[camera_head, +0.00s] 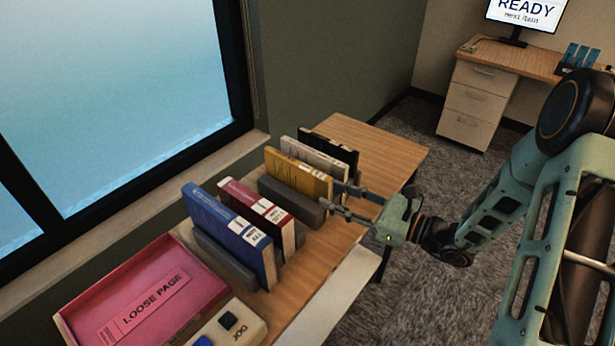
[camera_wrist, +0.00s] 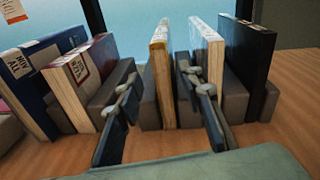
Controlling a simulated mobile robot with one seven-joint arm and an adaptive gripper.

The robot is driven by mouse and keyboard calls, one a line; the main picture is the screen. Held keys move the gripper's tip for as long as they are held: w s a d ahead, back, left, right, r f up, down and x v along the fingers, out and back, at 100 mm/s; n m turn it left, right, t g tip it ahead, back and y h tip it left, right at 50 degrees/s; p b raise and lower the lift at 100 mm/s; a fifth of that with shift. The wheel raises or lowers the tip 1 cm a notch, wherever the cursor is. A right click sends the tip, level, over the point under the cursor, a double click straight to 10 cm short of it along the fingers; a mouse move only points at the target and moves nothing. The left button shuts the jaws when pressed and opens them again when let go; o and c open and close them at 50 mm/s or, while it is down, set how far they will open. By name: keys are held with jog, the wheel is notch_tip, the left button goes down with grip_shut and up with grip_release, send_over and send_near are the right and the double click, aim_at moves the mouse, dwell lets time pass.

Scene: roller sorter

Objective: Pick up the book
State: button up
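Several books stand upright in grey holders on the wooden table. From left to right they are a blue book (camera_head: 228,235), a dark red book (camera_head: 257,211), a yellow book (camera_head: 297,177), a white book (camera_head: 316,160) and a black book (camera_head: 331,150). My gripper (camera_head: 336,198) is open at the near end of the yellow book. In the wrist view the yellow book (camera_wrist: 160,82) stands between the two spread fingers of my gripper (camera_wrist: 164,92), with a gap on each side. The fingers reach over grey holder blocks. The task does not say which book.
A pink tray labelled "LOOSE PAGE" (camera_head: 209,285) and a cream button box labelled "JOG" (camera_head: 250,326) sit at the table's near left. A window is behind. A desk with drawers (camera_head: 477,101) and a "READY" screen (camera_head: 527,12) stands far right. The table's far right end is bare.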

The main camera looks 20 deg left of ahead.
aim_at(297, 172)
jog(key=w+a, duration=0.1)
jog(key=a, duration=0.1)
jog(key=w+a+m+t, duration=0.1)
jog(key=a, duration=0.1)
jog(key=w+a+m, duration=0.1)
jog(key=a, duration=0.1)
jog(key=shift+w+a+r+p, duration=0.15)
jog(key=shift+w+r+p, duration=0.05)
jog(key=shift+r+p, duration=0.2)
jog(key=x, duration=0.5)
jog(key=shift+s+a+p, duration=0.15)
jog(key=shift+s+p, duration=0.05)
jog(key=shift+p, duration=0.15)
grip_shut()
jog(key=shift+r, duration=0.1)
